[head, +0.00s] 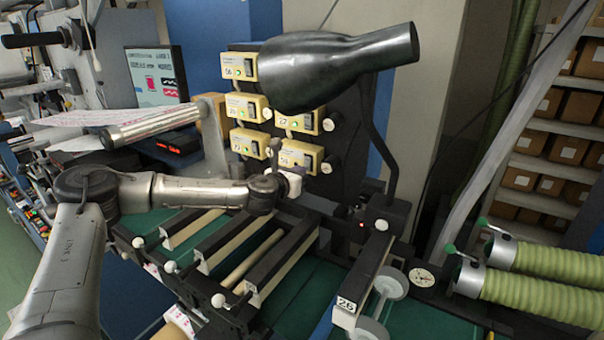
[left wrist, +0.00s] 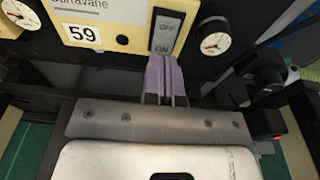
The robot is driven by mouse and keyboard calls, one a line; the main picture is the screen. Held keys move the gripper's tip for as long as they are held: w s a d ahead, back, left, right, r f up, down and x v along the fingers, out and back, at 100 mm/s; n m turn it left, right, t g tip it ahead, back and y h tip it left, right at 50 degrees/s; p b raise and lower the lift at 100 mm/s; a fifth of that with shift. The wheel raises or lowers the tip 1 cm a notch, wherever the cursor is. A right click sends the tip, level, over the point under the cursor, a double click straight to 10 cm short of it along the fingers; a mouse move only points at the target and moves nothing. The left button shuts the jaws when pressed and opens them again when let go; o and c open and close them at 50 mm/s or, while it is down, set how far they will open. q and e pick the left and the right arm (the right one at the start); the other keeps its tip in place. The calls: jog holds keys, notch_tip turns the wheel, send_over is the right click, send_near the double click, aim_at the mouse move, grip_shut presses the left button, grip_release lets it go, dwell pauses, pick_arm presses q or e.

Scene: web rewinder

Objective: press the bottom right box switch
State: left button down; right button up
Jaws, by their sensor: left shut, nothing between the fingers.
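The bottom right switch box (head: 302,153) is a cream-yellow box low on the dark panel. In the left wrist view the box (left wrist: 110,22) bears the number 59. Its grey rocker switch (left wrist: 165,38) is marked OFF above and ON below. My left gripper (head: 299,178) is just below and in front of this box in the head view. In the left wrist view its purple fingers (left wrist: 166,75) are shut, empty, and their tips overlap the lower edge of the switch, by the ON mark. I cannot tell whether they touch it. My right gripper is not in view.
Several similar switch boxes, such as one at upper left (head: 239,66), share the panel. A large black nozzle (head: 335,65) hangs above the box. A round gauge (left wrist: 214,38) sits right of the switch. Dark bars (head: 240,245) lie below my arm.

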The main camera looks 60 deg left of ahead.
pick_arm(q)
jog(key=shift+w+a+f, duration=0.1)
jog(key=shift+w+a, duration=0.15)
jog(key=shift+w, duration=0.35)
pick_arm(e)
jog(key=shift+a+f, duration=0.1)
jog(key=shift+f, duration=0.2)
pick_arm(q)
jog(key=shift+w, duration=0.1)
